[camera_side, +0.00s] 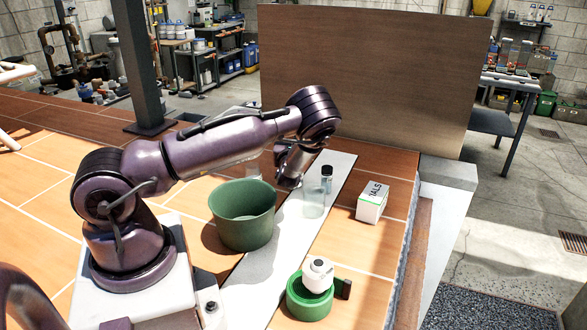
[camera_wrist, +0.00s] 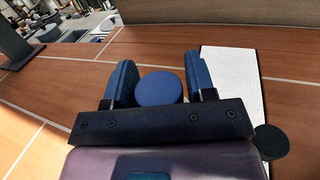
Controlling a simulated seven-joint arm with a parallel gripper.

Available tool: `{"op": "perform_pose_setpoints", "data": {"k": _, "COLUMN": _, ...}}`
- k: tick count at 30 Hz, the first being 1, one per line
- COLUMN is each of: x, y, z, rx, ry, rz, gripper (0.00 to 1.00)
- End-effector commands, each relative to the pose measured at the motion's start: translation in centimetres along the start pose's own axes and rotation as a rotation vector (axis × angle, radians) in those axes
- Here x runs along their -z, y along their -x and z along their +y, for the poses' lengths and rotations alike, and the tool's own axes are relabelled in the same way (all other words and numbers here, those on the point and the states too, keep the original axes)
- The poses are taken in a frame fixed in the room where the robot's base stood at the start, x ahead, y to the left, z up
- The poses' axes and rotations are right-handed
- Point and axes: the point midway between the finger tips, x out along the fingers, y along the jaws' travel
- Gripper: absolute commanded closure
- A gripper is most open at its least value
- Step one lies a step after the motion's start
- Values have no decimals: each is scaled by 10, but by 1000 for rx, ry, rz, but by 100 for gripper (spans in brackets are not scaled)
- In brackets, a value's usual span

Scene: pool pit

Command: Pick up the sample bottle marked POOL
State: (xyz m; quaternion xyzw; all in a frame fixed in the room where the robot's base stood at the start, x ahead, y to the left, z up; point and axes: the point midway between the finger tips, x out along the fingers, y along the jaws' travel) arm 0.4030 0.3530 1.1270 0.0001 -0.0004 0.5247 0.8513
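In the wrist view a round blue cap (camera_wrist: 158,88) shows between the two blue fingers of my gripper (camera_wrist: 162,82). A gap shows on each side of it, so the gripper is open. In the side view my gripper (camera_side: 287,178) points down at the pale strip's left edge, and whatever is under it is mostly hidden. A small bottle with a dark cap (camera_side: 327,172) stands upright to its right; a dark cap also shows at the lower right of the wrist view (camera_wrist: 270,141). No POOL marking is readable on any bottle.
A clear container (camera_side: 313,203) stands in front of the dark-capped bottle. A green tub (camera_side: 243,228) is left of it, a white box (camera_side: 371,202) right. A green ring (camera_side: 308,302) with a white object (camera_side: 318,272) sits in front. A brown panel (camera_side: 370,75) rises behind.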

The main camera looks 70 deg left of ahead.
Motion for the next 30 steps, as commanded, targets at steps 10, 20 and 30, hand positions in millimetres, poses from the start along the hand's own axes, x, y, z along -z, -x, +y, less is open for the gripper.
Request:
{"op": "perform_pose_setpoints", "data": {"k": 10, "x": -1, "y": 0, "z": 0, "rx": 0, "ry": 1, "rz": -1, "gripper": 100}}
{"op": "perform_pose_setpoints", "data": {"k": 20, "x": -10, "y": 0, "z": -1, "rx": 1, "ry": 2, "rz": -3, "gripper": 100}}
{"op": "perform_pose_setpoints", "data": {"k": 30, "x": -74, "y": 34, "z": 13, "rx": -1, "ry": 5, "rz": 0, "gripper": 100}}
